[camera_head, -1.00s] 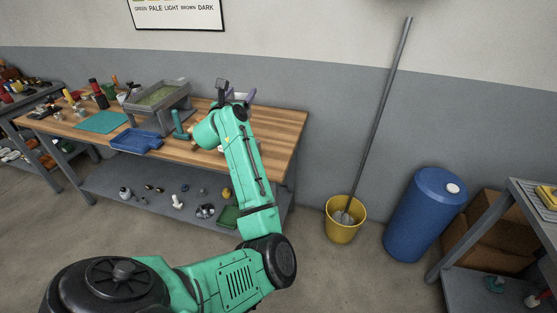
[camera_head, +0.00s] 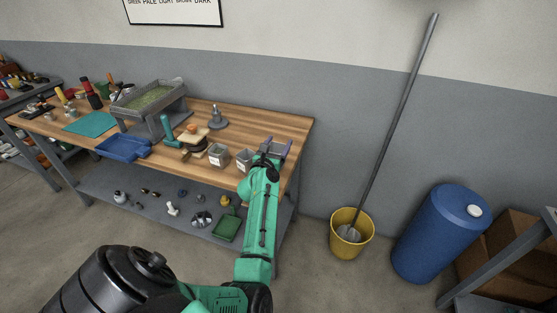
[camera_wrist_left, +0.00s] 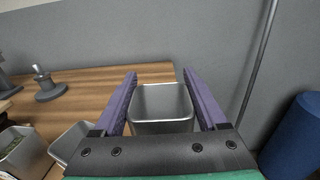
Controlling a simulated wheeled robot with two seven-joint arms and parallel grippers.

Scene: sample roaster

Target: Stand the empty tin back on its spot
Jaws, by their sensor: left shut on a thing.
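My left gripper (camera_head: 277,148) is over the right end of the wooden bench, its purple fingers shut on a grey, square metal tin. In the left wrist view this tin (camera_wrist_left: 162,106) sits upright between the two fingers (camera_wrist_left: 160,78), and its inside looks bare. I cannot tell whether its base touches the bench top. Two more square tins stand to its left: one (camera_head: 243,160) close by the gripper, also in the left wrist view (camera_wrist_left: 70,141), and a labelled one (camera_head: 218,155) with green contents (camera_wrist_left: 22,150). My right gripper is not in view.
A grey stand (camera_head: 217,118), a blue tray (camera_head: 124,148) and a large raised tray (camera_head: 150,99) are farther left. A yellow bucket (camera_head: 351,240) with a mop and a blue barrel (camera_head: 442,233) stand right of the bench.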

